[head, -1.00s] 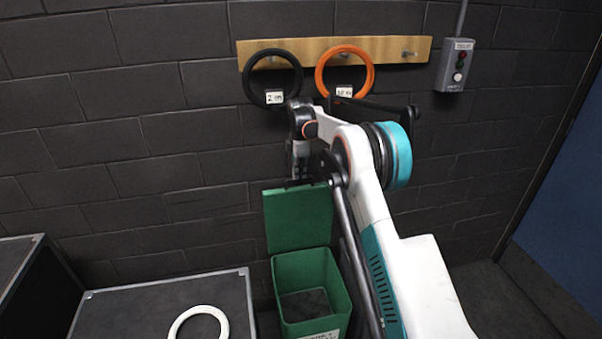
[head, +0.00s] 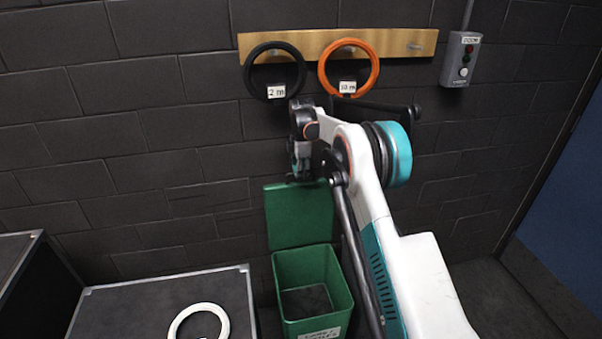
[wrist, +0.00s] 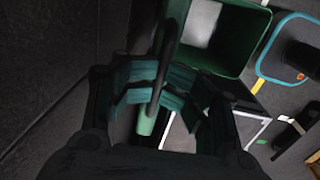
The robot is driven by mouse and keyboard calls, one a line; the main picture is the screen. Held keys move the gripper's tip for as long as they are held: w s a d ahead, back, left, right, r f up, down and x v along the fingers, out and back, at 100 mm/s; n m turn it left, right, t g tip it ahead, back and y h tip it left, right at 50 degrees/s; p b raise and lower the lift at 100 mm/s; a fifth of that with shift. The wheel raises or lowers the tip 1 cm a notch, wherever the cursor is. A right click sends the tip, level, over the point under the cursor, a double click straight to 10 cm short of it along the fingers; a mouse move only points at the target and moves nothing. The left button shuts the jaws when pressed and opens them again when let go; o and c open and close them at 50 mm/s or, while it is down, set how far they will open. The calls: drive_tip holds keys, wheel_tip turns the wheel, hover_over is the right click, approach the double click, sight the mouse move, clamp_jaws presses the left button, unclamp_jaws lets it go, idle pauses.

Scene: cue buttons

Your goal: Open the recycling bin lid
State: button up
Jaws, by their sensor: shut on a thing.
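The green recycling bin (head: 342,290) stands on the floor against the dark wall, its mouth open and its inside visible. Its green lid (head: 296,222) stands upright behind the mouth, close to the wall. My gripper (head: 303,178) is at the lid's top edge. In the wrist view my gripper (wrist: 152,90) has its teal fingers shut around a dark bar, the lid handle (wrist: 170,48). A thin green strip of the lid (wrist: 147,121) shows below the fingers. The bin (wrist: 253,48) also shows at the top of the wrist view.
A black case (head: 110,300) with a white ring (head: 176,325) stands left of the bin. Black (head: 249,80) and orange (head: 322,75) coils hang on a wooden rail (head: 390,40). A grey button box (head: 460,60) is on the wall. A blue door (head: 570,230) is at right.

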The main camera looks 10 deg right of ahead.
drive_tip(key=shift+s+r, duration=0.2)
drive_tip(key=shift+r, duration=3.5)
drive_tip(key=s+r+m+t+b, duration=0.15)
drive_tip(key=s+r+m, duration=0.25)
drive_tip(key=s+r, duration=0.55)
drive_tip(key=s+r+m+t+b, duration=0.15)
drive_tip(key=s+r+m, duration=0.45)
drive_tip(key=s, duration=0.7)
drive_tip(key=s+f+m+t+b, duration=0.1)
drive_tip(key=s+f+m, duration=0.3)
drive_tip(key=s, duration=1)
drive_tip(key=s+f+m+t, duration=0.2)
drive_tip(key=s+f+m, duration=0.2)
drive_tip(key=s, duration=1)
drive_tip(key=shift+s+f+t+b, duration=0.3)
drive_tip(key=shift+s+f+b, duration=0.1)
drive_tip(key=shift+f, duration=0.25)
